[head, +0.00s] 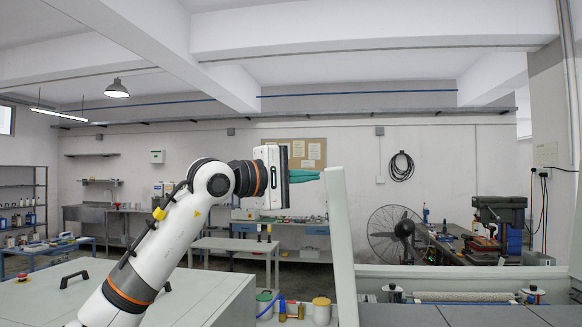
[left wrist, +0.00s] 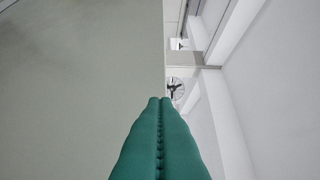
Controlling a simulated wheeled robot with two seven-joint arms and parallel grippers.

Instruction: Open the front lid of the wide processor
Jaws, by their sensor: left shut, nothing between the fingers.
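A pale grey upright panel (head: 341,240), seen nearly edge-on in the head view, rises at the left side of the wide processor (head: 460,271); it looks like a lid, but I cannot tell which one. My left gripper (head: 319,175) has green fingers pressed together, empty, pointing right at the panel's upper edge. In the left wrist view the same panel (left wrist: 80,80) fills the left half, and the shut fingertips (left wrist: 160,101) lie at its edge. I cannot tell whether they touch it. My right gripper is not in view.
A low pale cabinet with a black handle (head: 74,279) and a red button stands at the left. The processor shows a roller (head: 465,297) and dark grey covers. A fan (head: 394,235) stands behind.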

